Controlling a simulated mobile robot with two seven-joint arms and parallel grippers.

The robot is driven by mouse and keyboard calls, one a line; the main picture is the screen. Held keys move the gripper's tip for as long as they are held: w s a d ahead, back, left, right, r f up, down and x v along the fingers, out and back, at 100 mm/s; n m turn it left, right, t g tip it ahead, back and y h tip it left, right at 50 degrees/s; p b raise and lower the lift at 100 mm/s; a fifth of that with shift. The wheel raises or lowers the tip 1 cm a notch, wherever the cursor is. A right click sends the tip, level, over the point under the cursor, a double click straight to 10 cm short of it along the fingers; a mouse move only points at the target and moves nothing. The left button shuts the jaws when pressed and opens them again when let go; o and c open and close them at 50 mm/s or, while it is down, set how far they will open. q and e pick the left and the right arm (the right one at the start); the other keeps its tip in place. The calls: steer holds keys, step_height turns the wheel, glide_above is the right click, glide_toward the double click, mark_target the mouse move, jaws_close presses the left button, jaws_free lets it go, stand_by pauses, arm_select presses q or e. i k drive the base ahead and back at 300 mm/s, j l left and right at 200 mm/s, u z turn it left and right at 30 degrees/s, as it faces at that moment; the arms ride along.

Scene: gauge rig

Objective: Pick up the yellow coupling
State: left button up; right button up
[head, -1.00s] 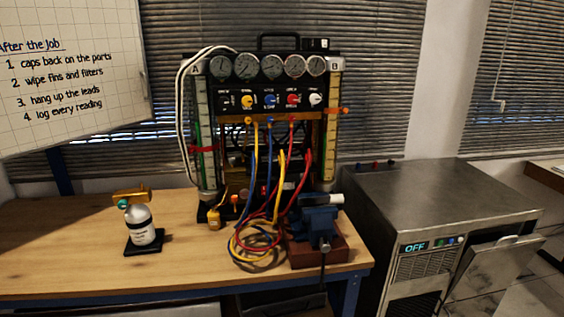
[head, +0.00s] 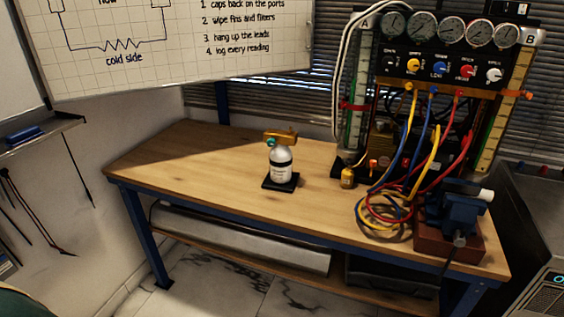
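A yellow hose (head: 432,152) hangs from the gauge rig (head: 440,68) and runs down into a coil with blue and red hoses on the workbench. I cannot make out a yellow coupling for certain; the hose ends in the coil are too small and tangled to tell. A small brass-yellow piece (head: 347,178) sits at the foot of the rig's left column. Neither of my grippers is in view.
A white bottle with a brass top (head: 281,165) stands on a black pad on the workbench (head: 210,165). A blue vise (head: 452,212) on a red-brown block is at the bench's right end. The bench's left half is clear.

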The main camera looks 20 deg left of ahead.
mark_target(432, 139)
steer(key=i+l, duration=0.25)
steer(key=l, duration=0.15)
steer(key=i+l+u, duration=0.1)
steer(key=i+l, duration=0.45)
steer(key=l, duration=0.3)
steer(key=i+l+u, duration=0.1)
steer(key=u, duration=1.4)
